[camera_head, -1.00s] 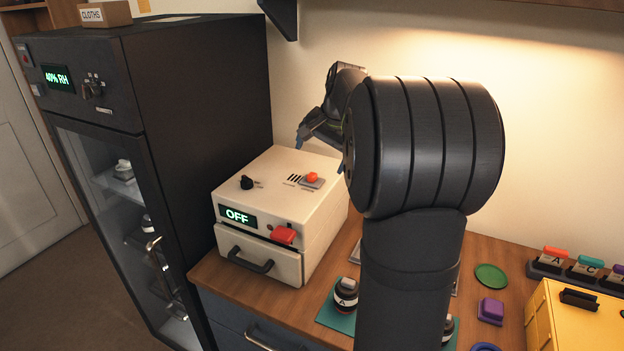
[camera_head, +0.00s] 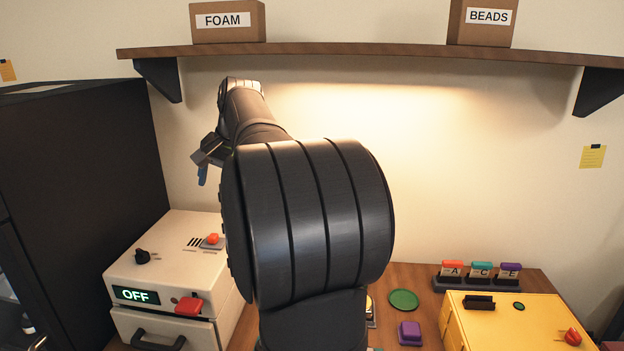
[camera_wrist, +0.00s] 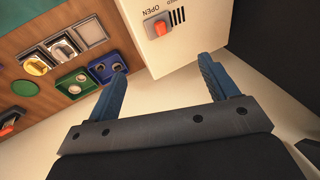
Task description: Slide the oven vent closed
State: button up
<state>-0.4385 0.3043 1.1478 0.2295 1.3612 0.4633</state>
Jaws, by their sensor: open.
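The white oven (camera_head: 160,252) stands at the lower left in the head view, its display reading OFF. On its top is the vent: black slots (camera_head: 194,242) beside an orange-red slider knob (camera_head: 212,238) on a grey plate. In the wrist view the knob (camera_wrist: 160,28) sits near the word OPEN, with the slots (camera_wrist: 177,16) to its right. My gripper (camera_head: 203,174) is above the back of the oven, apart from the knob. In the wrist view my gripper (camera_wrist: 163,68) has its blue fingers spread, with nothing between them.
A dark cabinet (camera_head: 85,170) stands left of the oven. A shelf (camera_head: 360,53) with FOAM (camera_head: 228,22) and BEADS (camera_head: 482,22) boxes runs above. A yellow box (camera_head: 515,322), green disc (camera_head: 404,299) and purple block (camera_head: 410,333) are on the right. My arm hides the middle counter.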

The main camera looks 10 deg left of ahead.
jog(key=c, duration=0.6)
jog(key=m+g+y, duration=0.2)
jog(key=m+y, duration=0.3)
jog(key=m, duration=1.3)
send_near(213, 235)
jog(key=x, duration=0.8)
jog(key=shift+a+f, duration=0.15)
grip_shut()
